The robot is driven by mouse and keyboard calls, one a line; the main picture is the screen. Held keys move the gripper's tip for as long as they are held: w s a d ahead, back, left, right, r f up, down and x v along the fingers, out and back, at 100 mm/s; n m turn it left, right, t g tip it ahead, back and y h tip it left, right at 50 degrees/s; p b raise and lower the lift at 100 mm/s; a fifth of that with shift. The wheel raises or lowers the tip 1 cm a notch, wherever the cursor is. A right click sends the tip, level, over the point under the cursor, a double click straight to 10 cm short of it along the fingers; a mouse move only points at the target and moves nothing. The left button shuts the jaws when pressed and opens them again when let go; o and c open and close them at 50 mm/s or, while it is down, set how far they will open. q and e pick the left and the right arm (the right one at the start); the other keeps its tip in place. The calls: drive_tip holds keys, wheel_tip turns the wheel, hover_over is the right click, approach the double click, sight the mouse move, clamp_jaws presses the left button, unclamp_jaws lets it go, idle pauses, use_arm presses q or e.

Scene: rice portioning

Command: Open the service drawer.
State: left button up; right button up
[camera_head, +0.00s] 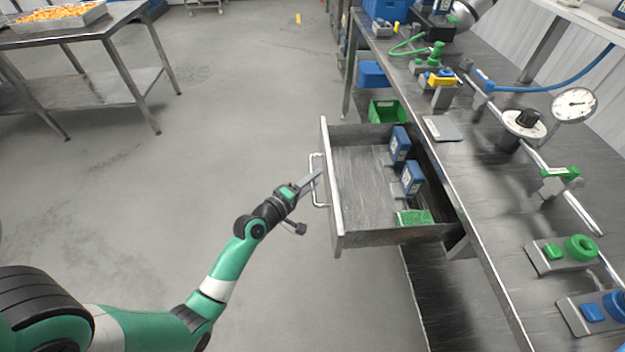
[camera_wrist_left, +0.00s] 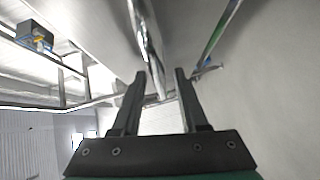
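The service drawer (camera_head: 328,225) is pulled far out from under the steel bench, and its inside shows. Its bar handle (camera_head: 313,165) is on the front panel, facing left. My left gripper (camera_head: 318,174) is at the handle. In the left wrist view, the two fingers (camera_wrist_left: 160,72) stand apart on either side of a shiny bar (camera_wrist_left: 152,50), which looks like the handle. A gap shows beside the bar, so the gripper looks open around it. My right gripper is not in view.
Inside the drawer are two blue boxes (camera_head: 399,144) and a green item (camera_head: 413,217). The bench (camera_head: 480,205) carries fixtures, a gauge (camera_head: 574,104) and a grey plate (camera_head: 441,128). A green bin (camera_head: 387,111) is behind the drawer. The floor left of it is clear.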

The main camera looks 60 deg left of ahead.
use_arm(q)
drive_tip(key=p+v, duration=0.2)
drive_tip(key=v, duration=0.9)
drive_tip(key=shift+s, duration=0.3)
